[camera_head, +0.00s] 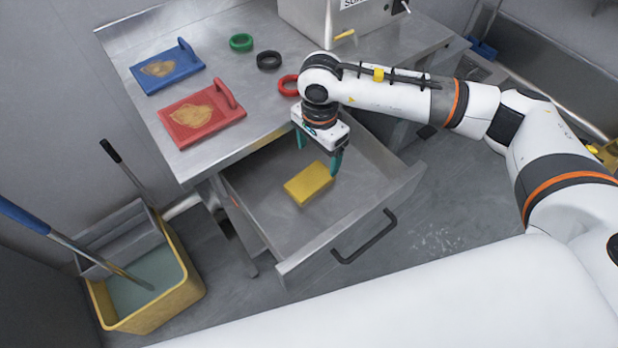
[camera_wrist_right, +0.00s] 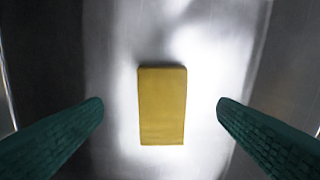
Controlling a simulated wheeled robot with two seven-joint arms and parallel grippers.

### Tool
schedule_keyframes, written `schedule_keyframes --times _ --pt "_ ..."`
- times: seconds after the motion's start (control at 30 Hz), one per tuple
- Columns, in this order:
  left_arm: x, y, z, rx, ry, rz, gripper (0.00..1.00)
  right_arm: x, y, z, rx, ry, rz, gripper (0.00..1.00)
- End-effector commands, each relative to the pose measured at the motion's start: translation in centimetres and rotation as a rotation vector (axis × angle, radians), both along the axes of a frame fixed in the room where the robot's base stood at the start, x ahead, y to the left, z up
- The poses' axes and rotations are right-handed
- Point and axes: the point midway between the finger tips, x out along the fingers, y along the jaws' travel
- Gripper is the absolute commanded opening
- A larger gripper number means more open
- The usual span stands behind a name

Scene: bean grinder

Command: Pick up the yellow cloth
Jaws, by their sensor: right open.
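The yellow cloth (camera_head: 308,183) is a folded block lying flat in the open metal drawer (camera_head: 379,200) under the worktable. My right gripper (camera_head: 318,155) is over the drawer, above and behind the cloth, with its green fingers open and pointing down. In the right wrist view the cloth (camera_wrist_right: 162,105) lies upright in the picture between the two open fingers (camera_wrist_right: 160,120), with clear gaps on both sides. Nothing is held. My left gripper is not in view.
On the worktable (camera_head: 240,75) lie a blue board (camera_head: 167,68), a red board (camera_head: 202,113) and green, black and red rings. A grey machine (camera_head: 312,22) stands at the back. A yellow mop bucket (camera_head: 150,314) is at lower left. The drawer walls surround the cloth.

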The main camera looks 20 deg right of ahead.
Motion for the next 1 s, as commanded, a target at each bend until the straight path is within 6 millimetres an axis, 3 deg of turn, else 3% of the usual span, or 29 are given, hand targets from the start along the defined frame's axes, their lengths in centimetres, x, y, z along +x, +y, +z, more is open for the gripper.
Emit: schedule_keyframes --times 0.27,0.53,0.83,1.0 --pt "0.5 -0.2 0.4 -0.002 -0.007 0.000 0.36 -0.2 0.2 -2.4 0.002 0.003 0.000 0.82" --pt "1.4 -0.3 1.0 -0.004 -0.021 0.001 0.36 -0.6 0.5 -6.1 0.000 0.001 -0.001 0.82" --pt "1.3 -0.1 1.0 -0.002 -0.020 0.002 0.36 -0.6 0.5 -6.7 0.002 0.000 -0.001 0.82" --pt "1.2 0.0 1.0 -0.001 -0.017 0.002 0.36 -0.6 0.5 -6.7 0.002 0.000 -0.001 0.56"
